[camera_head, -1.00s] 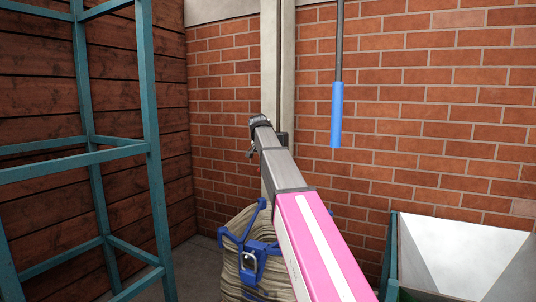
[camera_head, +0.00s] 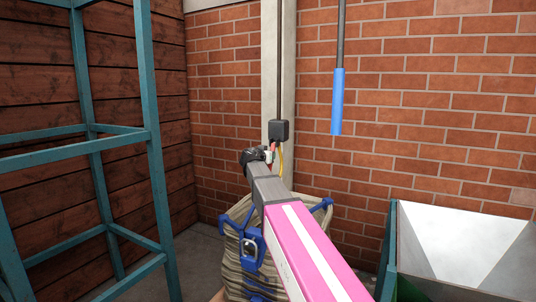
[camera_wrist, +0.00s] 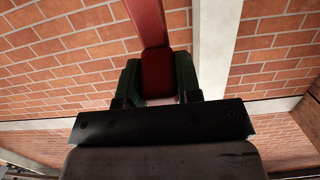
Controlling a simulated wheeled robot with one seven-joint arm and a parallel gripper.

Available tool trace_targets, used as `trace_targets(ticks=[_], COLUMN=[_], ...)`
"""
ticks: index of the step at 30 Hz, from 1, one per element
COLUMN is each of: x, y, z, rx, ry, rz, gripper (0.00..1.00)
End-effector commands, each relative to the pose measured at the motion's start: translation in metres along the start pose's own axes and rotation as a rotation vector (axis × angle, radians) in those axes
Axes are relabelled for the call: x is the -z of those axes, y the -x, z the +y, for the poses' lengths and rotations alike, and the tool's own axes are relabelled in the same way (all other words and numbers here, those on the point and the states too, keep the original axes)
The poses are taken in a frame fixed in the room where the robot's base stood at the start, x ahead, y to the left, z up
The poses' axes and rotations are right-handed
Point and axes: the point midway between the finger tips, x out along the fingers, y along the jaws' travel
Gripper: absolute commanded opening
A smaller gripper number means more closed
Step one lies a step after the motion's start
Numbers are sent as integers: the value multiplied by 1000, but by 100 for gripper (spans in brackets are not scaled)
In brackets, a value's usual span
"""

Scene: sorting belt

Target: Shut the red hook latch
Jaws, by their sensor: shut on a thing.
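In the wrist view a red bar (camera_wrist: 149,22) with a thicker red end runs down between the two dark green fingers of my gripper (camera_wrist: 158,82). The fingers are shut on that red end. In the head view my gripper (camera_head: 264,154) is at the far end of my pink and grey arm, in front of the pale post. A small bit of red (camera_head: 273,146) shows beside it, just below a black box (camera_head: 279,130). My wrist hides most of the grip there. Whether the latch is hooked onto anything cannot be seen.
A yellow cable (camera_head: 281,160) hangs under the black box. A striped sack with blue straps (camera_head: 248,246) stands below my arm. A blue handle (camera_head: 337,102) hangs on a rod to the right. A teal frame (camera_head: 155,150) stands left, and a white-lined hopper (camera_head: 455,240) stands lower right.

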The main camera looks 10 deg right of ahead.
Motion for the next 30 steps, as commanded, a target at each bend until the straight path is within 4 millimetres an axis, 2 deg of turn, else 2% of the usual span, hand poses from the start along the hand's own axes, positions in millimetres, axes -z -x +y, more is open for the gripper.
trace_targets(ticks=[15, 30], x=[-14, -15], y=[-18, -23], z=[0, 0], rx=[0, 0], ry=[2, -1], rz=[330, 427], gripper=[0, 0])
